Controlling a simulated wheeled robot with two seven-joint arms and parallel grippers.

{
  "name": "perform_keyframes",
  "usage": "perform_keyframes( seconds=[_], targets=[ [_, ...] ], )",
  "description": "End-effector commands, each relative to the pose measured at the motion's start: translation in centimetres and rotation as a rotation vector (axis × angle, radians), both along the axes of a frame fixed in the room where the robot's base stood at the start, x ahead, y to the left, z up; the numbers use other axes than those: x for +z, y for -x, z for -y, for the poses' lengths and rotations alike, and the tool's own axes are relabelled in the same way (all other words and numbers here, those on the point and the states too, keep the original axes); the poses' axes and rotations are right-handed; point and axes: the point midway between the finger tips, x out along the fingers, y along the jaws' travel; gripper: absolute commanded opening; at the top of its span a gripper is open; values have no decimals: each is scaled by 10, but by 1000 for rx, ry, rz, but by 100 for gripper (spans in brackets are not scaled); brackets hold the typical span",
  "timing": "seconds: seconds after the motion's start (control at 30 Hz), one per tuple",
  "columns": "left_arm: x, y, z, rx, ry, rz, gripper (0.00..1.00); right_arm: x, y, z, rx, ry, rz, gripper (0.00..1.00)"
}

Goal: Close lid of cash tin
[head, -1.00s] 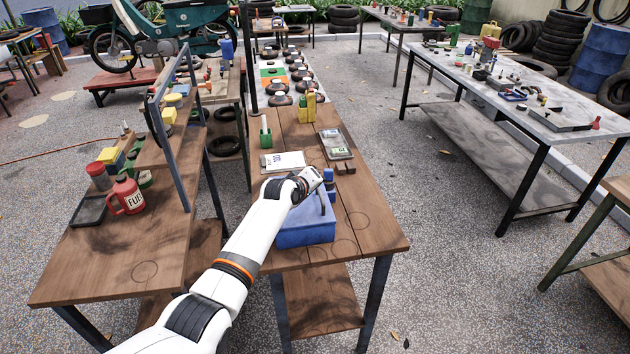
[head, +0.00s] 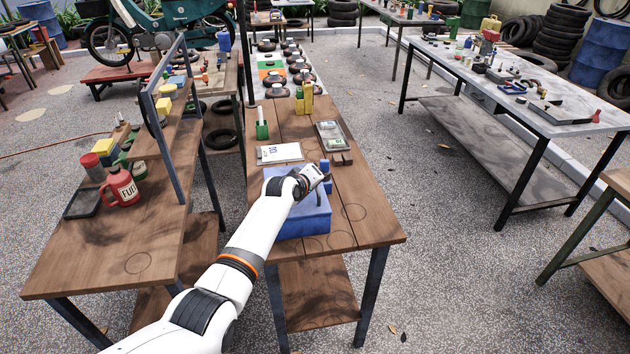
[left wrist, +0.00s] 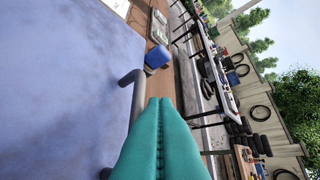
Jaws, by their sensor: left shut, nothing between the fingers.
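The blue cash tin (head: 306,222) stands near the front of the wooden bench. Its lid looks lowered over the box, but my arm covers part of it and I cannot tell whether a gap remains. In the left wrist view the broad blue surface of the tin (left wrist: 60,90) fills the left side, with a grey handle bar (left wrist: 133,98) along it. My left gripper (head: 318,175) is over the tin; its teal fingers (left wrist: 160,103) are shut, empty, and beside the handle. Contact is unclear. My right gripper is out of view.
A blue-capped object (head: 325,167) stands just beyond the gripper. A white card (head: 280,153), a grey tray (head: 333,137) and a green holder (head: 262,130) are farther back. The bench's front right corner (head: 375,225) is clear. A shelved bench with a red fuel can (head: 122,188) stands left.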

Motion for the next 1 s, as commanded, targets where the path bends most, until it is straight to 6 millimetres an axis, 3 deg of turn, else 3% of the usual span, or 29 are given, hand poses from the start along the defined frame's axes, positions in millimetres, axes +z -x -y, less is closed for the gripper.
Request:
perform_keyframes(
  seconds=[0.17,0.4,0.47,1.0],
  targets=[
    [11,-1,-1,0,0,1,0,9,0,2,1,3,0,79],
    [49,-2,-7,2,2,1,0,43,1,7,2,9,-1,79],
    [47,5,-5,-1,1,3,0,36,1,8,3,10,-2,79],
    [98,57,-1,1,1,3,0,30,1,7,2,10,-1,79]
  ],
)
